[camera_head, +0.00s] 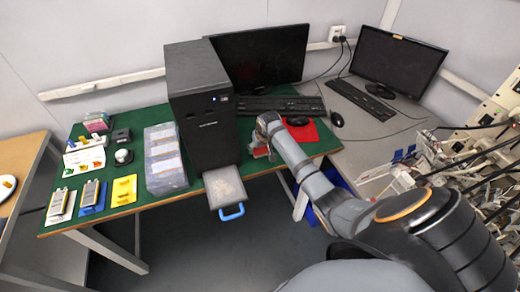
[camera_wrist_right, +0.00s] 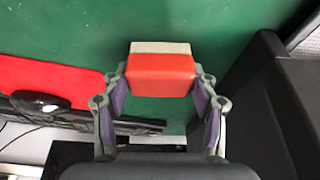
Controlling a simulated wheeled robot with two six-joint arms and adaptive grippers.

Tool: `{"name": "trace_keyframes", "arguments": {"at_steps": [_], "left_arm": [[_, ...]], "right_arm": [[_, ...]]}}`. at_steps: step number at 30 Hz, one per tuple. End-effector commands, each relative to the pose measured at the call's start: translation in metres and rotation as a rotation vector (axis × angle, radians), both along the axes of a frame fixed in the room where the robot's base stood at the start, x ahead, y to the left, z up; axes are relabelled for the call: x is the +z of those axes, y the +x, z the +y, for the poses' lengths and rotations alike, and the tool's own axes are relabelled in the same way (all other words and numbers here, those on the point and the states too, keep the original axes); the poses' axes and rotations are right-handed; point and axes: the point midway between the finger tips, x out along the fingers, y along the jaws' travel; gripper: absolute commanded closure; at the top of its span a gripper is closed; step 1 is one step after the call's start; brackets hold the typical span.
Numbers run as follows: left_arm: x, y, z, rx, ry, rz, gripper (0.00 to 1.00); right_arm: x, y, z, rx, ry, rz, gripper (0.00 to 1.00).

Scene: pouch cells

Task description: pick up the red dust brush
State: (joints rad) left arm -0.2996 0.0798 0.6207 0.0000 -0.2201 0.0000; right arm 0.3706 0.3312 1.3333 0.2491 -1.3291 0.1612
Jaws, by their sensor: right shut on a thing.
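The red dust brush (camera_wrist_right: 161,74) shows in the right wrist view as a red block with a pale strip along its far side. My right gripper (camera_wrist_right: 160,88) is shut on it, with a purple-padded finger at each side. In the head view, the right gripper (camera_head: 262,143) is over the green table, right of the black computer tower, and mostly hides the brush (camera_head: 260,153). I cannot tell whether the brush is clear of the table. My left gripper is not in view.
The black tower (camera_head: 200,100) stands close to the left of the gripper. A red mat (camera_head: 312,134) with a black mouse (camera_head: 298,120) lies to its right, a keyboard (camera_head: 262,104) behind. A tray with a blue handle (camera_head: 231,212) juts out at the front.

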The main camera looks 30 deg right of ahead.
Motion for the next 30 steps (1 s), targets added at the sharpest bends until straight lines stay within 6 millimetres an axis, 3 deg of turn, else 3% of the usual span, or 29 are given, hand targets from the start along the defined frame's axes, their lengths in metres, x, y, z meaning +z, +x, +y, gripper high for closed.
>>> {"name": "trace_keyframes", "arguments": {"at_steps": [6,13,21,30], "left_arm": [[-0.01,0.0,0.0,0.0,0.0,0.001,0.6],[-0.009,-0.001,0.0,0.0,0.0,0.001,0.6],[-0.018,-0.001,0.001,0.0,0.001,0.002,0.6],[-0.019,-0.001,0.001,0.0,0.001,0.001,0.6]], "right_arm": [[0.03,0.002,-0.001,0.001,-0.002,-0.009,0.72],[0.09,-0.039,0.032,0.003,-0.003,-0.007,0.72],[0.117,-0.091,0.076,0.002,0.002,-0.003,0.72],[0.129,-0.108,0.089,-0.001,0.0,-0.001,0.72]]}}
